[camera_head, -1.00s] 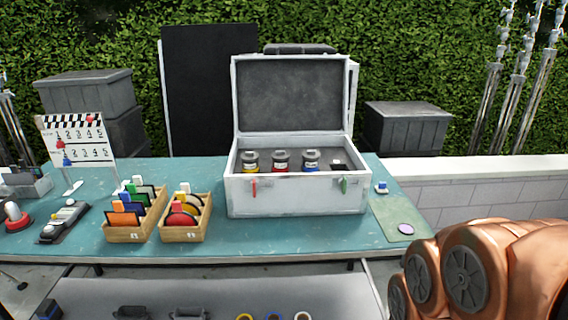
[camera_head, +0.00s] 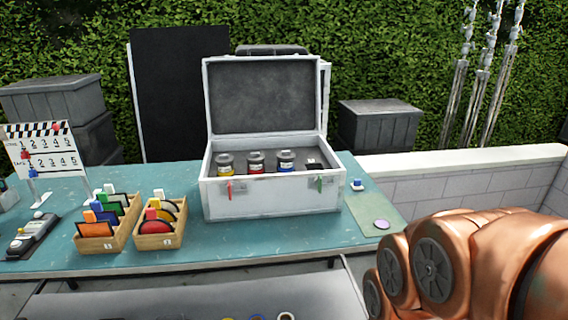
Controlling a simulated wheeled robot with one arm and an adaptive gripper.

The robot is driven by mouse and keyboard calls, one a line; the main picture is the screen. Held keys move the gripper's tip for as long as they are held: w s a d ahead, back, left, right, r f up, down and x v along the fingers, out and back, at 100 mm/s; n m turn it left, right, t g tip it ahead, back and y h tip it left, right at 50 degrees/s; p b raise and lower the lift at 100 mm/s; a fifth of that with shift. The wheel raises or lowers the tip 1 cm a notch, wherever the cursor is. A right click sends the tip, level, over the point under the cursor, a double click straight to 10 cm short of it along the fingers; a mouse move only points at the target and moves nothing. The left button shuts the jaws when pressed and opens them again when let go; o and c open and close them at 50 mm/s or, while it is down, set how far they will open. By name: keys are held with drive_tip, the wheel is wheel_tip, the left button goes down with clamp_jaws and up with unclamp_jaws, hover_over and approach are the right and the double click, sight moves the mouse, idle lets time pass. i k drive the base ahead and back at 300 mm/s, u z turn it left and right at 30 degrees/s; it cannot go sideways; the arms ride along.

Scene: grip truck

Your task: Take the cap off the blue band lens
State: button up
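The blue band lens (camera_head: 286,161) stands upright in the open white case (camera_head: 272,200), at the right of a row of three lenses. Its top is grey, which looks like its cap. The red band lens (camera_head: 256,163) is beside it in the middle, and the yellow band lens (camera_head: 225,165) is at the left. The case's front wall hides the lower parts of the lenses. My copper-coloured arm fills the lower right; my gripper is not in view.
The teal table (camera_head: 200,245) has free room in front of the case. Two wooden boxes (camera_head: 160,240) of coloured discs and cards stand left of it. A green mat (camera_head: 374,212) with a lilac disc (camera_head: 381,225) lies at the right. The case lid (camera_head: 262,98) stands open behind.

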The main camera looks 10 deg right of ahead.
sight(286, 155)
drive_tip(key=z, duration=0.05)
drive_tip(key=i, duration=1.25)
drive_tip(key=u, duration=0.85)
